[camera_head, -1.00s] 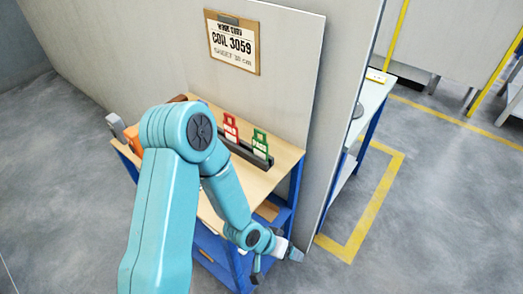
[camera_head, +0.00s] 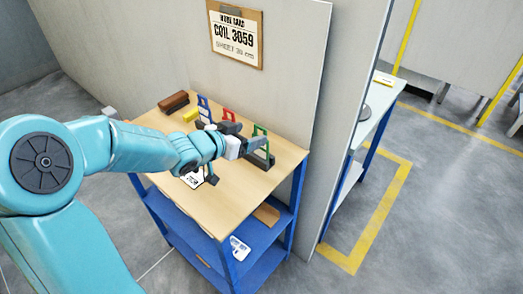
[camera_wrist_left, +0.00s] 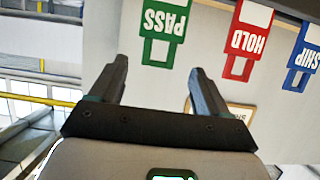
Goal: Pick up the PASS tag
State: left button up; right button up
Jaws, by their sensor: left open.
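The green PASS tag (camera_head: 261,131) stands upright in the dark rack (camera_head: 263,161) at its right end, partly hidden behind my left gripper (camera_head: 262,145) in the head view. In the left wrist view the PASS tag (camera_wrist_left: 164,22) appears upside down, ahead of the gap between the fingers. My left gripper (camera_wrist_left: 157,75) is open, with nothing between its fingers. The tag lies beyond the fingertips and looks apart from them. My right gripper is not in view.
A red HOLD tag (camera_head: 229,115) and a blue SHIP tag (camera_head: 203,108) stand to the left in the rack. A yellow block (camera_head: 190,115) and a brown block (camera_head: 173,102) lie on the wooden tabletop (camera_head: 245,192). A grey panel with a work card (camera_head: 236,36) rises behind.

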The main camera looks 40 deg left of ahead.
aim_at(264, 130)
pick_arm(q)
jog(key=x, duration=0.8)
jog(key=c, duration=1.3)
